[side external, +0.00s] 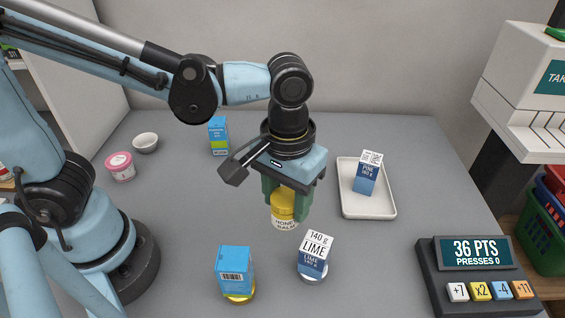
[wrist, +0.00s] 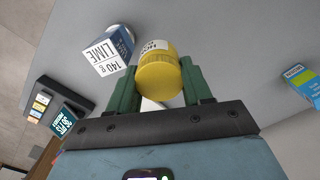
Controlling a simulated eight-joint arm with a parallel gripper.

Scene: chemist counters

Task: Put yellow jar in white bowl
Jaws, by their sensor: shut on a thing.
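The yellow jar (side external: 284,208), with a white label reading honey balm, is between the green fingers of my gripper (side external: 286,200). My gripper is shut on it. The jar also shows in the wrist view (wrist: 158,78), with its yellow lid toward the camera between the two fingers (wrist: 155,90). In the side view it appears held above the counter; the exact height is hard to tell. The small white bowl (side external: 146,143) stands at the back left of the counter, well to the left of my gripper. It looks empty and is not in the wrist view.
A pink jar (side external: 121,166) stands just in front of the bowl. A blue-green box (side external: 218,136) stands between bowl and gripper. A blue box (side external: 236,268) and a lime box (side external: 314,254) stand in front. A white tray (side external: 370,207) holds another box (side external: 367,176). A points console (side external: 475,275) is at right.

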